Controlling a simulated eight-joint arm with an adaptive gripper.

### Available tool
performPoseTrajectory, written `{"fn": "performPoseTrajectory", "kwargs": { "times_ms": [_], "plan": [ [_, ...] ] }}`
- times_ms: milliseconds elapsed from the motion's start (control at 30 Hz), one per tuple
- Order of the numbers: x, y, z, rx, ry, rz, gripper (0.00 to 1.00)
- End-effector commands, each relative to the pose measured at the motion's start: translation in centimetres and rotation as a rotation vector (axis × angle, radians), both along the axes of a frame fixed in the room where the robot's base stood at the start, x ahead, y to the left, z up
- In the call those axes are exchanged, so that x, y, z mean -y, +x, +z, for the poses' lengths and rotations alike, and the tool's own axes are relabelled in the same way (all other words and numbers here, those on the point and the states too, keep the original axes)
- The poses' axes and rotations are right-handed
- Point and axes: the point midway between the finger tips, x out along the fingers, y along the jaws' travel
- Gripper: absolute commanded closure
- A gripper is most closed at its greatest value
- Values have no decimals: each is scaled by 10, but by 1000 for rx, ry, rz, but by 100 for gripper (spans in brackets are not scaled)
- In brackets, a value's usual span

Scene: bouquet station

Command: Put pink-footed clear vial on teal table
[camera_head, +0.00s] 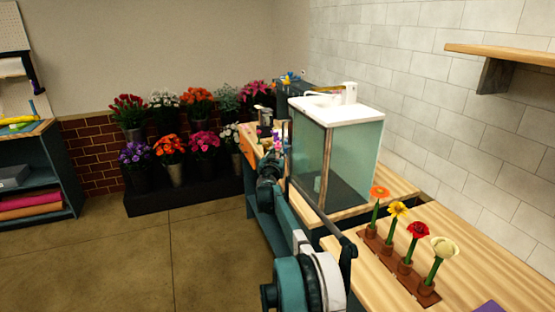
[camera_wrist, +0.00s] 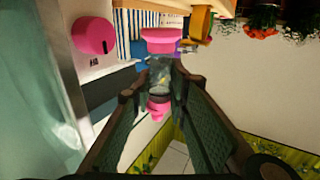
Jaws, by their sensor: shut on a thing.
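The clear vial (camera_wrist: 160,72) shows in the wrist view between my fingertips, with a wide pink foot (camera_wrist: 162,40) at its upper end in the picture and a smaller pink part at the other end. My gripper (camera_wrist: 152,90) is shut on it, and the fingers hide part of its sides. In the head view my arm reaches away along the counter, and its far end is too small and cluttered to make out the vial. A bench with a teal base (camera_head: 262,212) and wooden top stands beside my arm. I cannot tell for sure which surface is the teal table.
A glass-walled box (camera_head: 350,160) with a white top stands close right of my arm. A rack of several flowers (camera_head: 405,262) is on the near wooden counter. In the wrist view a pink round thing (camera_wrist: 95,35) and an orange thing (camera_wrist: 200,25) lie beyond the vial.

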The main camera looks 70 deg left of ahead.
Motion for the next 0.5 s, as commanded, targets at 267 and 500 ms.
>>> {"fn": "performPoseTrajectory", "kwargs": {
  "times_ms": [267,500],
  "plan": [
    [-1,0,0,0,0,0,100],
    [-6,4,-11,0,0,0,100]
  ]
}}
